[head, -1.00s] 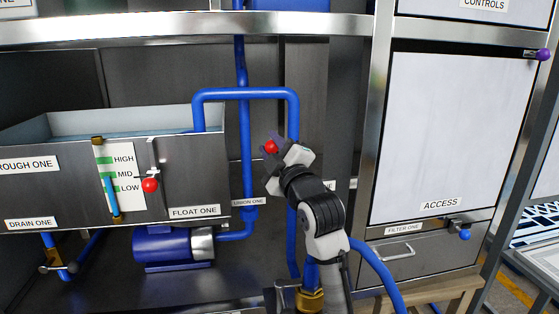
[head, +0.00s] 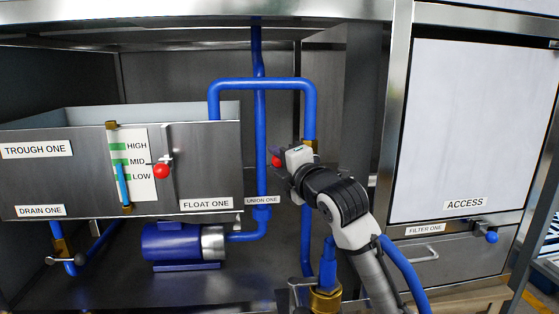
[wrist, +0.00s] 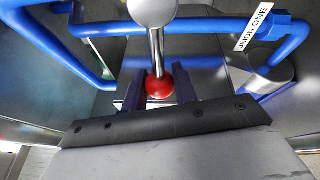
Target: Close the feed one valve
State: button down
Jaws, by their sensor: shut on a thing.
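A red ball knob (head: 276,160) shows at the tip of my gripper (head: 281,168) in the head view, just left of the right leg of the blue pipe (head: 309,115). Brass (head: 311,146) shows on that leg right behind the gripper. In the wrist view a red ball (wrist: 158,88) sits between the two fingers, at the end of a metal lever. The fingers are shut on it. No label reading feed one is legible.
Trough one (head: 80,178) stands left, with a float lever and red knob (head: 162,171). A blue pump (head: 175,242) sits below. The union one label (head: 262,200) is on a pipe beside my gripper. A brass fitting (head: 325,300) is near my arm. The access panel (head: 470,130) is right.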

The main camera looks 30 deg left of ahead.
jog(key=shift+f, duration=0.2)
dwell(0.3)
jog(key=c, duration=1.1)
grip_release()
jog(key=b+v, duration=0.1)
jog(key=v, duration=1.2)
jog(key=shift+s+d, duration=0.3)
